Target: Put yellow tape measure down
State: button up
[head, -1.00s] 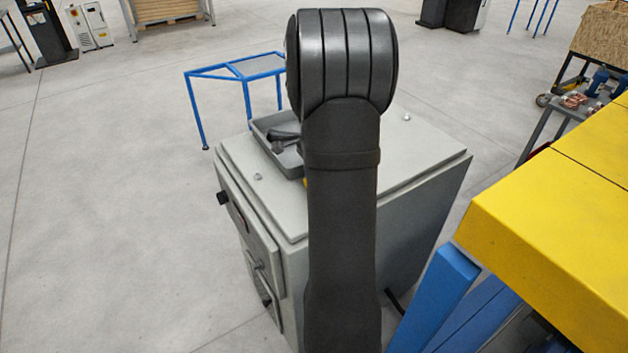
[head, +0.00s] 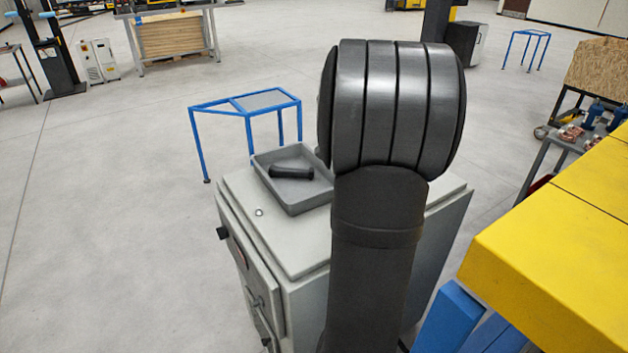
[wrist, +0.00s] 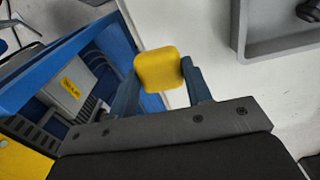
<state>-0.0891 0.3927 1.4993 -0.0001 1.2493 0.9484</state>
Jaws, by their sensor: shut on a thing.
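The yellow tape measure (wrist: 160,70) shows in the wrist view as a rounded yellow block. My gripper (wrist: 163,78) is shut on it, with one finger on each side. The tape measure is over or near the edge of the pale cabinet top (wrist: 207,50); its height above that surface is hard to tell. In the head view my arm hides both the gripper and the tape measure.
A grey tray (head: 292,180) holding a black cylindrical object (head: 291,172) sits on the grey cabinet (head: 243,215). A yellow-topped bench (head: 550,230) with blue legs stands at the right. A blue-framed table (head: 245,107) stands behind the cabinet.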

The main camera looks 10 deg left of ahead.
jog(key=w+a, duration=0.5)
jog(key=w, duration=0.5)
send_over(305, 192)
jog(key=shift+n, duration=0.4)
notch_tip(305, 192, down, 6)
jog(key=shift+d+f, duration=0.15)
jog(key=shift+f, duration=0.1)
jog(key=shift+a+f, duration=0.25)
jog(key=shift+f, duration=1.9)
jog(key=shift+f, duration=0.1)
jog(key=o, duration=1.1)
jog(key=shift+c, duration=0.2)
